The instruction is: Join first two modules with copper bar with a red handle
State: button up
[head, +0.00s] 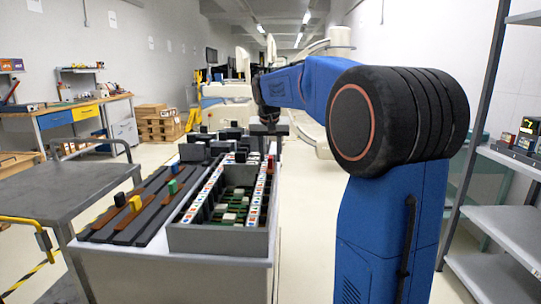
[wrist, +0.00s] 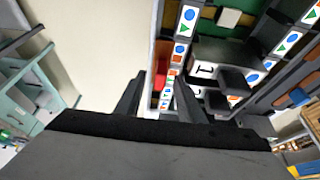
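A red handle (head: 270,161) stands at the far right corner of the grey tray (head: 218,240). It also shows in the wrist view (wrist: 160,77), beyond and between my two fingertips. Its copper bar is mostly hidden; a brownish strip (wrist: 163,52) shows beside it. My gripper (head: 269,127) is over that corner, pointing down, with its fingers apart in the wrist view (wrist: 157,82). I cannot see it touching the handle. Dark modules with white labels (wrist: 205,70) sit beside the marked strip (wrist: 181,48). Which modules are first is not clear.
Brown bars with a black handle (head: 119,199), a yellow handle (head: 135,202) and a green handle (head: 172,187) lie left of the tray. Black blocks (head: 195,151) stand behind it. A grey cart (head: 70,188) is at left; shelves (head: 500,205) are at right.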

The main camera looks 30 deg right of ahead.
jog(key=v, duration=1.7)
jog(key=shift+r, duration=0.25)
